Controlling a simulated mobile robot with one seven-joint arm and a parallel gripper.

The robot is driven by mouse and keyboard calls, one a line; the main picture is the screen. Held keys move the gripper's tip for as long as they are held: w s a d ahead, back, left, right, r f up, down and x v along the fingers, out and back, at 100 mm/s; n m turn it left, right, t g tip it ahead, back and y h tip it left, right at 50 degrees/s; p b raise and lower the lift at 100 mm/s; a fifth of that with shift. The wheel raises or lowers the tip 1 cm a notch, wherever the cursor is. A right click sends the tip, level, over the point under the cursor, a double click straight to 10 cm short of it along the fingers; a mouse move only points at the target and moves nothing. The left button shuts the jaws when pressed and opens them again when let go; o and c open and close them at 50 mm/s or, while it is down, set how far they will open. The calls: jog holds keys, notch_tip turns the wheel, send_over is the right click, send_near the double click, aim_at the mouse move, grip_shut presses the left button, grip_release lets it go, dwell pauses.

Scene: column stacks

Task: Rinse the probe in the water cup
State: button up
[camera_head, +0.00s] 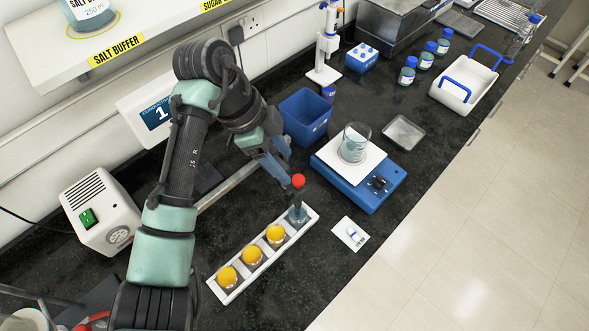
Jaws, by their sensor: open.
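A white rack (238,289) on the dark bench holds several small cups in a row. The cup at the rack's far end (298,217) looks blue-grey and seems to be the water cup. A red ball (299,181), apparently the probe's top, shows just above that cup. The probe's stem is hard to make out, so I cannot tell how deep it reaches. My gripper (286,170) is open, close beside the red ball on its left. Whether the ball is between the fingers is unclear.
A blue scale (378,189) with a glass beaker (355,143) stands right of the rack. A blue bin (305,117) is behind my gripper. A small white card (350,234) lies near the bench edge. A conductivity display (156,112) is behind my arm.

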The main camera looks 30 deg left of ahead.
aim_at(297, 179)
jog(key=p+x, duration=0.1)
jog(key=x, duration=0.4)
jog(key=shift+d+f, duration=0.15)
jog(key=shift+f, duration=0.25)
grip_shut()
dwell(1.0)
